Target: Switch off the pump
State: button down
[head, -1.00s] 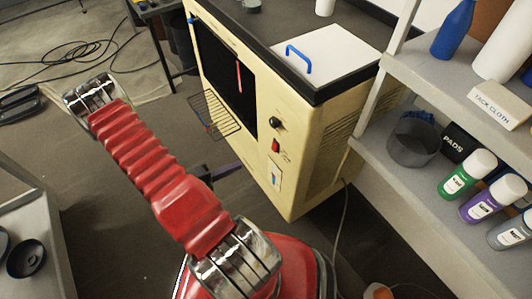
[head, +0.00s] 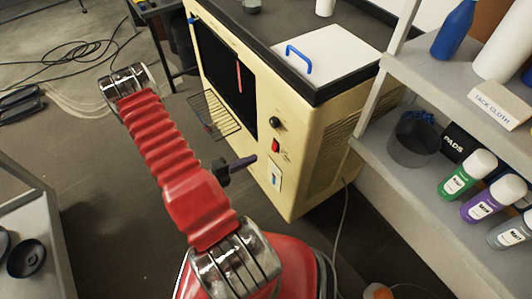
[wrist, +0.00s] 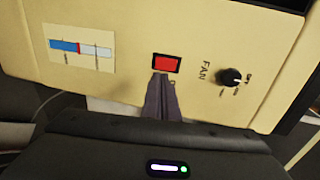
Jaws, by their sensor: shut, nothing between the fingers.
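The red rocker switch (head: 276,146) is on the front panel of a cream cabinet (head: 310,160). It also shows in the wrist view (wrist: 167,63), in a black frame, with a label below mostly hidden by my fingers. My gripper (head: 254,158) is shut and empty, its dark purple fingers pointing at the panel. In the wrist view the fingertips (wrist: 160,76) lie just below the switch's lower edge. I cannot tell whether they touch the panel. A black knob (wrist: 232,77) marked FAN is right of the switch. No readable pump label shows.
A gauge card (wrist: 80,48) with a blue bar is left of the switch in the wrist view. A wire rack (head: 214,116) sticks out from the cabinet's dark opening. Shelves (head: 395,170) with bottles stand close on the right. A cable hangs by the cabinet's lower right.

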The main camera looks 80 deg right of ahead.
aim_at(274, 150)
jog(key=shift+x, duration=3.8)
